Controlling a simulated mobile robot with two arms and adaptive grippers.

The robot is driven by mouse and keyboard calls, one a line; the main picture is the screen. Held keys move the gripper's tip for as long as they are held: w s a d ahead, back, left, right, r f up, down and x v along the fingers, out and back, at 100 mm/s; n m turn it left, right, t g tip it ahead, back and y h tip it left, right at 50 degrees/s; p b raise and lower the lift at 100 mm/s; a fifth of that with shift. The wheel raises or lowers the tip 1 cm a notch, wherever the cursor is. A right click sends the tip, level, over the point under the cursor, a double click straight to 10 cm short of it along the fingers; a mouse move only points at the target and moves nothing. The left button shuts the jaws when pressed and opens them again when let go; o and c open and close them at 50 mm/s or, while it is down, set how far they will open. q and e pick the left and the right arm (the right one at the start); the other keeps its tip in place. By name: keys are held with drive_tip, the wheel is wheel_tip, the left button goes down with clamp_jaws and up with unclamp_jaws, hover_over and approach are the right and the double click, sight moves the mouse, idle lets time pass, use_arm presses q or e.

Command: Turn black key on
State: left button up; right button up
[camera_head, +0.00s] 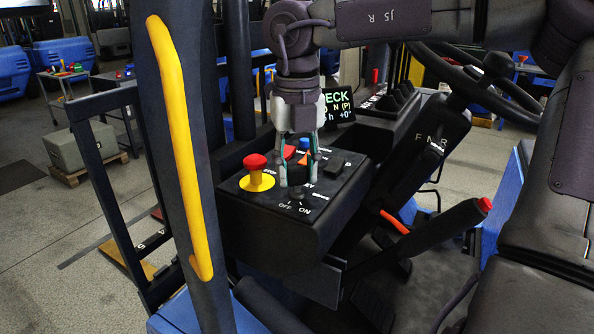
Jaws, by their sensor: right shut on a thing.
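The black key (296,192) is on the black control panel (262,218) in the camera_head view, just above the OFF and ON labels at the panel's front edge. My right gripper (297,170) comes down from above with its fingers on either side of the key and is shut on it. The fingers hide part of the key, so I cannot tell exactly which way it points. My left gripper is not in view.
A red-topped yellow emergency knob (257,172) stands left of the key. Red, orange and blue controls and a black rocker (337,164) sit close behind and to the right. A yellow handrail (180,130) on the pillar, a steering wheel (450,65) and a red-tipped lever (445,228) flank the panel.

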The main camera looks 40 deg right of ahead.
sight(297, 167)
idle(0.4)
drive_tip(key=o, duration=1.2)
drive_tip(key=shift+c, duration=0.2)
wheel_tip(297, 167, up, 12)
drive_tip(key=shift+f, duration=0.1)
